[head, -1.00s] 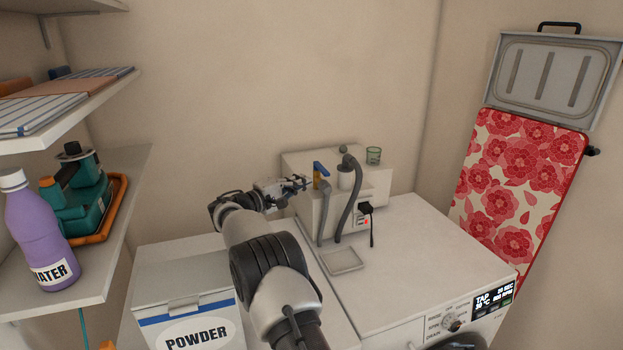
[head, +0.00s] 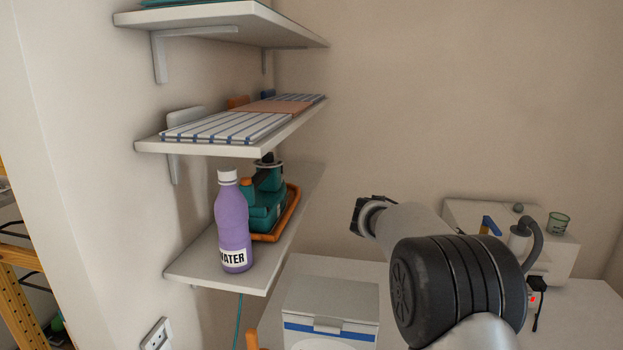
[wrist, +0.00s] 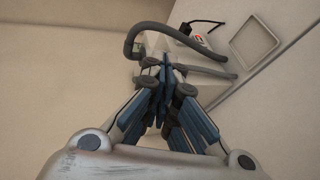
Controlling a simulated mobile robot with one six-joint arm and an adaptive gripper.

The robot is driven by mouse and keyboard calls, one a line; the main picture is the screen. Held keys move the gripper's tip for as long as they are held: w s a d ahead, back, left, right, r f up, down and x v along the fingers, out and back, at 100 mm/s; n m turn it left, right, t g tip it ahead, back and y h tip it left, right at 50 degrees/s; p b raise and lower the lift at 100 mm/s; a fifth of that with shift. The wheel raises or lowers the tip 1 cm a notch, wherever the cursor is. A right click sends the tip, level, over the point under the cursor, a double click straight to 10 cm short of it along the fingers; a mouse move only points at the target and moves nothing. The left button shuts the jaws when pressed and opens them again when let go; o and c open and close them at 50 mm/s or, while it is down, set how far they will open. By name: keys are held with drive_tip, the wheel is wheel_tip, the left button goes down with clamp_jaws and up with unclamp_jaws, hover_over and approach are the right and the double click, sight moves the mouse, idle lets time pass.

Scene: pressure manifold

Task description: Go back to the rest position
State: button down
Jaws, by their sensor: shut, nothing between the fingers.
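My gripper shows in the wrist view (wrist: 163,78), its two fingers brought together with nothing between them. It is clear of any surface there, with the white manifold box, a grey hose (wrist: 150,36) and a square tray (wrist: 255,42) beyond it. In the head view my arm rises at the right of centre, in front of the wall and partly over the white manifold box (head: 560,255). The gripper's fingers are hidden in the head view.
A purple water bottle (head: 232,225) and a teal device on an orange tray (head: 290,212) stand on the lower left shelf. A folded striped cloth (head: 225,127) lies on the shelf above.

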drive_tip(key=s+a+r+y, duration=0.1)
drive_tip(key=s+a+y, duration=0.35)
drive_tip(key=s, duration=0.75)
drive_tip(key=s+a+r+y, duration=0.1)
drive_tip(key=s+a+y, duration=0.3)
drive_tip(key=s, duration=0.7)
drive_tip(key=s+a+f+t+y, duration=0.1)
drive_tip(key=s+a+f+y, duration=0.1)
drive_tip(key=s+a, duration=0.4)
drive_tip(key=s+a+f+m+t+y, duration=0.1)
drive_tip(key=s+a+f+y, duration=0.2)
drive_tip(key=s, duration=0.7)
drive_tip(key=a+f, duration=0.2)
drive_tip(key=a, duration=0.2)
drive_tip(key=shift+s+a+m, duration=0.15)
drive_tip(key=shift+s+m, duration=0.05)
drive_tip(key=shift+m, duration=0.1)
